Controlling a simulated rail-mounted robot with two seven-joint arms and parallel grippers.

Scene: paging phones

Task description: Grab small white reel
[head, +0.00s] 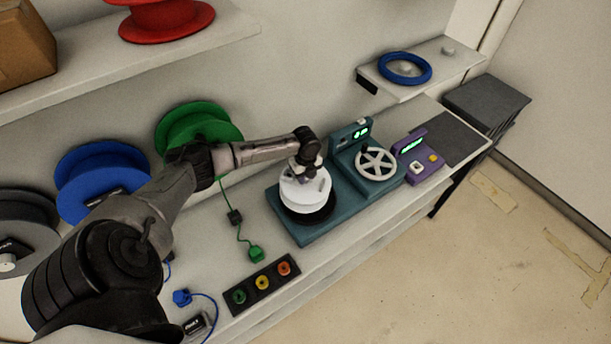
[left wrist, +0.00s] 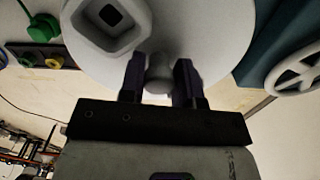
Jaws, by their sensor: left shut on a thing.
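The small white reel (head: 306,193) is at the left end of a teal machine (head: 317,225), above a black round base (head: 309,214). I cannot tell whether it rests on the base or hangs just above it. My left gripper (head: 305,170) is over the reel. In the left wrist view the reel's white disc (left wrist: 215,35) fills the top, and the gripper's two dark fingers (left wrist: 158,82) close around a small grey knob on it. My right gripper is not in view.
The teal machine also carries a white spoked wheel (head: 376,164). A purple device (head: 418,162) stands to its right. A black strip with coloured sockets (head: 262,283) lies in front. Green (head: 198,127) and blue (head: 100,178) reels stand behind my left arm. A blue ring (head: 405,68) lies on a shelf.

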